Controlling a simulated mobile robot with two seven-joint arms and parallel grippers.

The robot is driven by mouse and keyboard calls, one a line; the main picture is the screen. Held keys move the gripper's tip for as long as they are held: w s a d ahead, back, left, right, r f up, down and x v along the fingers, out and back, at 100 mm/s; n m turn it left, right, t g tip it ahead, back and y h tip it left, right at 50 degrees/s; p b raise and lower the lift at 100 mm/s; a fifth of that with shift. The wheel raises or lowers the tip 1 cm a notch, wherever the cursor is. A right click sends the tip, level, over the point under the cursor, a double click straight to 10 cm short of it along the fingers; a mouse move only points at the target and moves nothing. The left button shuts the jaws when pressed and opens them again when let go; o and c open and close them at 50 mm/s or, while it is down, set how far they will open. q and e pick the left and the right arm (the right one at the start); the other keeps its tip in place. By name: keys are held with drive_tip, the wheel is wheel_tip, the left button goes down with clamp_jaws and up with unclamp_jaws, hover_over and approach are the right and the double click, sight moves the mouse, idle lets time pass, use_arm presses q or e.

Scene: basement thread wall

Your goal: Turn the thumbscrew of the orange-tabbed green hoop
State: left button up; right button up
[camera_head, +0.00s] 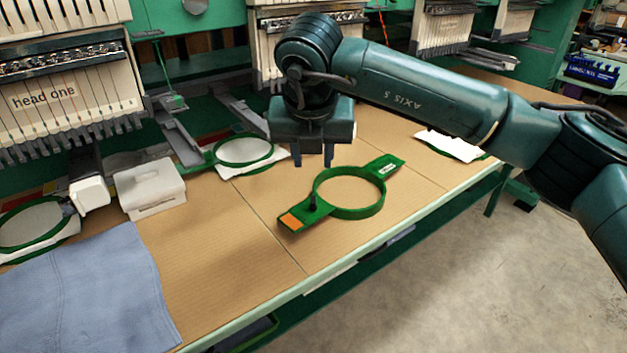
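The green hoop (376,207) lies flat on the brown tabletop, with an orange tab (291,221) at its near left end and a label on its far right end. A small dark upright thumbscrew (313,201) stands on the hoop near the orange tab. My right gripper (313,160) points down above and behind the hoop's left part, apart from it. Its two fingers are spaced apart with nothing visible between them. My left gripper is not in view.
A white box (151,188) and folded blue denim (85,292) lie to the left. Other green hoops with white fabric, one near the machine arm (243,151), are on the table. Embroidery heads (67,90) line the back. The tabletop right of the hoop is mostly clear.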

sight(314, 199)
drive_tip(key=x, duration=1.2)
drive_tip(key=shift+s+f, duration=0.15)
drive_tip(key=shift+f, duration=0.35)
drive_tip(key=shift+c, duration=0.3)
clamp_jaws()
